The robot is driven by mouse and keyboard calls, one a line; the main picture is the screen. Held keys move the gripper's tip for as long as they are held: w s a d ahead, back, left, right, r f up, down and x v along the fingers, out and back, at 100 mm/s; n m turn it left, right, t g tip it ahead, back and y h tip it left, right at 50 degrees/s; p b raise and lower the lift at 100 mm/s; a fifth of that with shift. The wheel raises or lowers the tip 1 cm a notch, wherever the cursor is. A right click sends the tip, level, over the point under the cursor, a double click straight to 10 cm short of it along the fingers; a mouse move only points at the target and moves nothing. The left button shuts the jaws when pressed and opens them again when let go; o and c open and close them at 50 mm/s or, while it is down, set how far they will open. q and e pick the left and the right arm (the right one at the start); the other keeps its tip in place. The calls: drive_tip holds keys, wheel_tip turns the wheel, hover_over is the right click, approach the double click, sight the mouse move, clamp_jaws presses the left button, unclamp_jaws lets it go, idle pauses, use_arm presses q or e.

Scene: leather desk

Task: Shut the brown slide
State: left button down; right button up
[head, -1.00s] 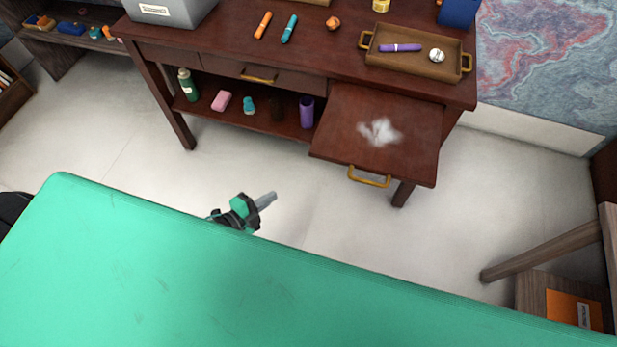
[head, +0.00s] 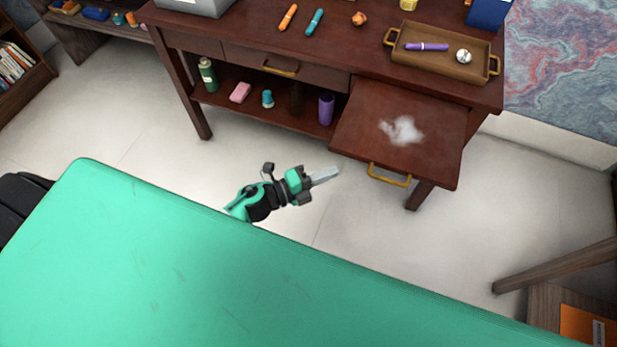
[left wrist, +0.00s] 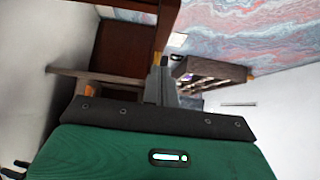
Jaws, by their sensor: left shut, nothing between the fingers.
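The brown slide (head: 360,122) is a flat board pulled out from the right front of the dark red-brown desk (head: 250,32). A white smudge lies on its top, and a brass handle (head: 390,175) is on its front edge. My left gripper (head: 336,172) is shut and empty. In the head view it is just left of the handle, apart from it, near the slide's front left corner. In the left wrist view the shut fingers (left wrist: 163,68) point ahead, with a red-brown panel to their left. My right gripper is not in view.
A tray (head: 486,72) with a purple marker and a round white item stands on the desktop. A closed drawer (head: 282,68) is left of the slide. A lower shelf holds a green bottle (head: 208,75) and a purple cup (head: 326,108). The floor before the slide is clear.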

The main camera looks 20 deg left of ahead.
sight(350, 156)
use_arm(q)
drive_tip(key=w, duration=0.4)
drive_tip(key=shift+w+d, duration=0.25)
drive_tip(key=shift+d, duration=0.1)
drive_tip(key=shift+w, duration=0.1)
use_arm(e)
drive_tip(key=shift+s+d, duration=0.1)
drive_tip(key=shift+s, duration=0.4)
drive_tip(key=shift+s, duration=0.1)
